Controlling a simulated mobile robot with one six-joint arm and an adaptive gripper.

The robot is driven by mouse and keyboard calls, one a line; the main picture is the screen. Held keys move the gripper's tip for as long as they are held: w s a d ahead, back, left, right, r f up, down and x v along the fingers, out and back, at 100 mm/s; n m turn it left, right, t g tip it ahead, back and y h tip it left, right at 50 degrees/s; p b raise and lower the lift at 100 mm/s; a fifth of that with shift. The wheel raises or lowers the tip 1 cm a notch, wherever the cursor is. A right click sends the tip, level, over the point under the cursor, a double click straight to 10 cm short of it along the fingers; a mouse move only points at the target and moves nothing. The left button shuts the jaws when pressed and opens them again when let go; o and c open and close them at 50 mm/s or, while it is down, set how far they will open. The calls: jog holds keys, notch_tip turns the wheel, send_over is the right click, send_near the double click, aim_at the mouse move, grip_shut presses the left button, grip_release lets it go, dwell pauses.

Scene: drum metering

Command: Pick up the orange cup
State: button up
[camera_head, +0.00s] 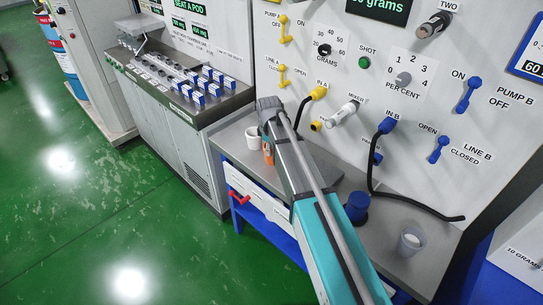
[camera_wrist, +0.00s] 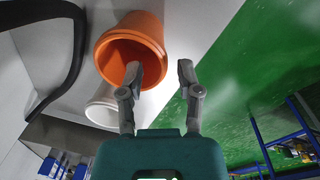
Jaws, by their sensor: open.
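The orange cup (camera_wrist: 128,28) is large in the wrist view, with its open mouth towards the camera. In the head view only a strip of the orange cup (camera_head: 268,157) shows beside my arm, which hides the rest. My gripper (camera_wrist: 160,75) is open, with nothing between its fingers. In the wrist view its left finger overlaps the cup's mouth and rim, and its right finger is out to the right of the cup. Whether the left finger is inside the cup or only in front of it, I cannot tell.
A white cup (camera_head: 252,139) stands close to the orange cup; it also shows in the wrist view (camera_wrist: 98,112). A blue cup (camera_head: 357,209) and a pale cup (camera_head: 411,241) stand farther right on the grey bench (camera_head: 325,170). A black hose (camera_head: 373,180) hangs down to the bench.

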aim_at(271, 160)
jog(key=shift+d+f+b, duration=0.1)
jog(key=shift+f+b, duration=1.95)
jog(key=shift+f, duration=0.25)
grip_shut()
